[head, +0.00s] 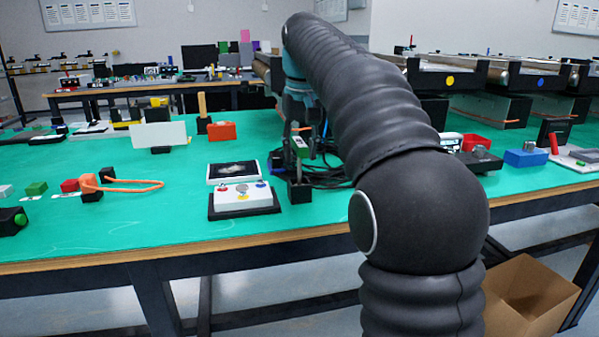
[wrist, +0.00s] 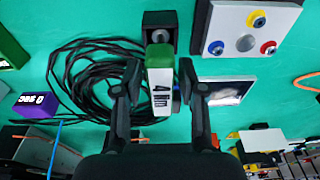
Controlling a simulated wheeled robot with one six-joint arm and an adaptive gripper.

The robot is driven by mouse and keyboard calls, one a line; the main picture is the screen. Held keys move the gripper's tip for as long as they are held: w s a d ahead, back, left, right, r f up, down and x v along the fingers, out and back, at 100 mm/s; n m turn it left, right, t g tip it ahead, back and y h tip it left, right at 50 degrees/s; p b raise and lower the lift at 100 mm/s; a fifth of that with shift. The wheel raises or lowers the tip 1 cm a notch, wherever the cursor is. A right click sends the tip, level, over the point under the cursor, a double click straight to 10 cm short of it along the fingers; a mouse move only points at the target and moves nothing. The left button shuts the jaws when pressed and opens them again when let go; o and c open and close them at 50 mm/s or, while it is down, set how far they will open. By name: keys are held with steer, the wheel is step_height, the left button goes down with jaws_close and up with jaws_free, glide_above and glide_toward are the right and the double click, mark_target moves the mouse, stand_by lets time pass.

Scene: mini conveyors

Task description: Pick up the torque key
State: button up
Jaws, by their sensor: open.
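The torque key (wrist: 160,78) has a green top and a white body with a black "4 Nm"-like label. It stands at a black holder block (wrist: 152,20) on the green table, and how deep it sits in it is hidden. In the head view the key (head: 301,143) shows small above the holder (head: 300,192). My gripper (wrist: 160,88) is open, with one black finger on each side of the key. Gaps show between the fingers and the key in the wrist view.
A coil of black cable (wrist: 88,80) lies beside the holder. A white box with coloured buttons (head: 243,195) and a framed dark panel (head: 234,172) stand close by on the left. An orange cable loop (head: 130,184) lies farther left. A cardboard box (head: 530,295) is below the table.

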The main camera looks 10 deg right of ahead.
mark_target(298, 171)
steer(key=shift+w+a+f, duration=0.1)
steer(key=shift+w+f, duration=0.15)
steer(key=shift+f, duration=0.9)
steer(key=shift+w+f, duration=0.2)
steer(key=shift+f, duration=0.9)
jaws_close()
